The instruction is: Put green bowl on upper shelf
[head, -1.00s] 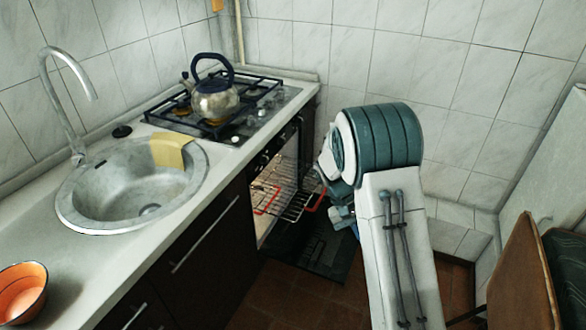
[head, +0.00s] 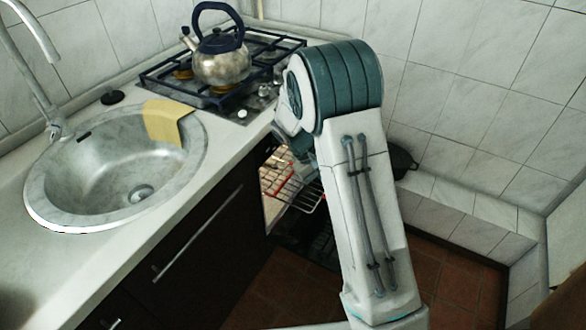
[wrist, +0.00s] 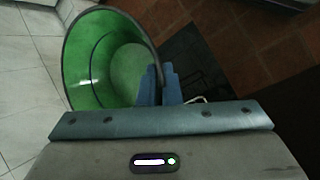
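The green bowl (wrist: 108,62) fills the upper left of the wrist view, with a glossy green inside and a dark rim. My gripper (wrist: 161,72) has its two blue fingers close together, with the bowl's rim running between them. The bowl is tilted, its opening facing the camera, and looks empty. In the head view my arm hides the fingers. A dark rounded object (head: 403,161) shows just right of my arm there; it may be the bowl's outside, but I cannot tell. The open oven (head: 270,207) shows wire shelves (head: 303,192) with red parts, partly behind my arm.
A kettle (head: 221,66) stands on the gas hob (head: 160,77) above the oven. The sink (head: 50,200) with a yellow cloth (head: 163,121) is on the counter at left. Tiled walls and a low tiled ledge (head: 470,235) bound the right side. Brown floor lies below.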

